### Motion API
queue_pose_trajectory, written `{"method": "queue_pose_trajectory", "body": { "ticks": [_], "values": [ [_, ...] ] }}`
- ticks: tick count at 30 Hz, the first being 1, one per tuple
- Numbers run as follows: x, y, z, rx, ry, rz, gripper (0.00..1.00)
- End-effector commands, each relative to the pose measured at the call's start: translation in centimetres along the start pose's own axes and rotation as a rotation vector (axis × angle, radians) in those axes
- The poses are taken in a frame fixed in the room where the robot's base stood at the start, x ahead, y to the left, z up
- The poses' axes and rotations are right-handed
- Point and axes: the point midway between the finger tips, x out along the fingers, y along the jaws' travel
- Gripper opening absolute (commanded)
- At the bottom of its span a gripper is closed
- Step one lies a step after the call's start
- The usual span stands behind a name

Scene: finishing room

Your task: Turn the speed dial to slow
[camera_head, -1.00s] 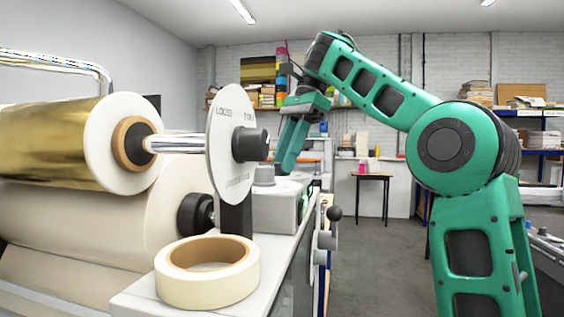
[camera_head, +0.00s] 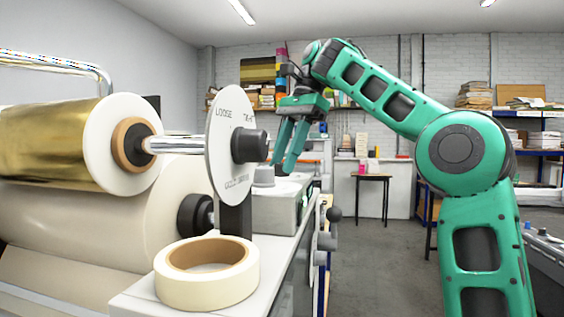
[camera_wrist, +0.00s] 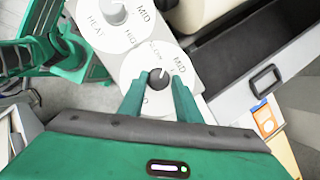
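In the wrist view, the speed dial (camera_wrist: 158,77) is a dark round knob on a white disc. A light mark on the knob points up and slightly right; "MID" is printed at the disc's right, and small lettering near its top is hard to read. My gripper (camera_wrist: 160,80) is open, with one green finger on each side of the knob in this picture. I cannot tell whether the fingers touch it. In the head view, my gripper (camera_head: 279,167) hangs with its fingers apart over the grey control box (camera_head: 275,212).
A heat dial (camera_wrist: 115,12) is beside the speed dial. In the head view, a large disc marked "LOOSE" (camera_head: 226,150) with a black knob (camera_head: 250,145) stands nearer the camera. A tape roll (camera_head: 207,289) lies on the machine's front ledge. Open floor is at the right.

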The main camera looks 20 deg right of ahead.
Motion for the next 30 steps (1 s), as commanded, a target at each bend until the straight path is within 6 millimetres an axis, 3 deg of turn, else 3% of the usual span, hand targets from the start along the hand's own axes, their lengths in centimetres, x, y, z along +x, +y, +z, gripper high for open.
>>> {"method": "queue_pose_trajectory", "body": {
  "ticks": [2,19,30],
  "values": [
    [0.02,-0.14,-0.1,0.001,0.0,-0.004,0.46],
    [0.05,0.07,0.11,0.013,0.001,-0.003,0.46],
    [0.09,0.24,0.21,0.123,0.007,-0.047,0.46]
  ]
}}
